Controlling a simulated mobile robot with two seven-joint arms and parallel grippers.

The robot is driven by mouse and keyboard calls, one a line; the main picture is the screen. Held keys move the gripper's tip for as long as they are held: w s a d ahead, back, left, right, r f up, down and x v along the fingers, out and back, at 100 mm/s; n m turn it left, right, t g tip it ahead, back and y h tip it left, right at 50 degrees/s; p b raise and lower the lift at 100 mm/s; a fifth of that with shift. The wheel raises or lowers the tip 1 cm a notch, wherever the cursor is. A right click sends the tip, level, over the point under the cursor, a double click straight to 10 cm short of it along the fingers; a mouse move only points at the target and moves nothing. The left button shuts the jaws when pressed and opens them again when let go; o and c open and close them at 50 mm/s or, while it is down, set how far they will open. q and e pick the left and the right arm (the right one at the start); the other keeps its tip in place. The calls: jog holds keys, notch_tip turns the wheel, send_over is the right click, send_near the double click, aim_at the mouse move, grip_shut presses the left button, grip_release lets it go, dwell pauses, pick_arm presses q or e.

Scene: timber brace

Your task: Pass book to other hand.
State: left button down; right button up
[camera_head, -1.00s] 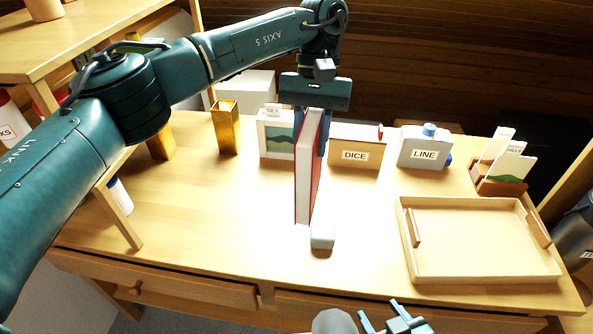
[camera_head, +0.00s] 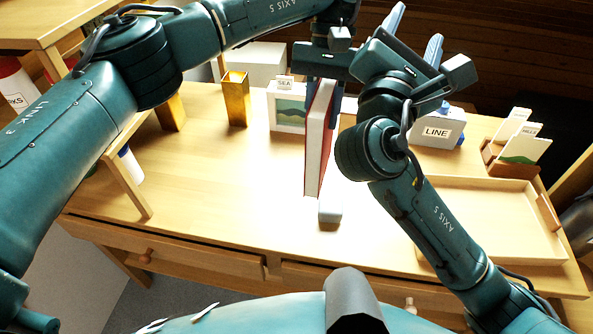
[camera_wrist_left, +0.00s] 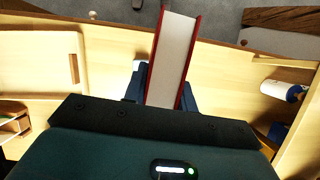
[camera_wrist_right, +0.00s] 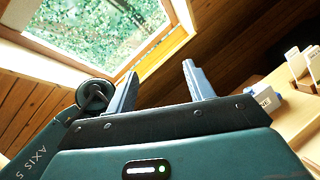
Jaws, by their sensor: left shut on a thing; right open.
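The red book (camera_head: 319,140) with white page edges hangs upright above the middle of the desk in the head view. My left gripper (camera_head: 326,88) is shut on its upper end; the left wrist view shows the book (camera_wrist_left: 173,60) between its two fingers. My right gripper (camera_head: 415,35) is open and empty, raised to the right of the book with its fingers pointing up and away. The right wrist view shows its two spread fingers (camera_wrist_right: 160,85) with nothing between them and no book in sight.
A wooden tray (camera_head: 500,255) lies at the right, partly behind my right arm. A gold vase (camera_head: 236,100), a SEA picture frame (camera_head: 287,105), a LINE box (camera_head: 437,130) and a card holder (camera_head: 510,160) stand along the back. A grey block (camera_head: 330,212) lies below the book.

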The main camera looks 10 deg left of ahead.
jog(key=s+r+t+h, duration=0.1)
jog(key=s+r+h, duration=0.2)
jog(key=r, duration=0.4)
jog(key=s+a+f+n+y, duration=0.35)
jog(key=a+f+y, duration=0.2)
jog(key=a, duration=0.25)
jog(key=s+a+f+n+g+y, duration=0.1)
jog(key=s+a+f+n+g, duration=0.2)
jog(key=f, duration=0.5)
jog(key=s+a+f+n+g+y, duration=0.1)
jog(key=s+a+f+g, duration=0.3)
jog(key=f, duration=0.5)
jog(key=shift+g+h, duration=0.35)
jog(key=shift+g, duration=0.25)
jog(key=x, duration=0.8)
jog(key=d+x, duration=0.1)
jog(key=x, duration=0.3)
jog(key=shift+r, duration=0.15)
pick_arm(q)
jog(key=shift+d, duration=0.1)
pick_arm(e)
jog(key=shift+s, duration=0.1)
grip_shut()
pick_arm(q)
jog(key=c, duration=1)
grip_release()
jog(key=shift+c, duration=0.2)
pick_arm(e)
jog(key=shift+r, duration=0.1)
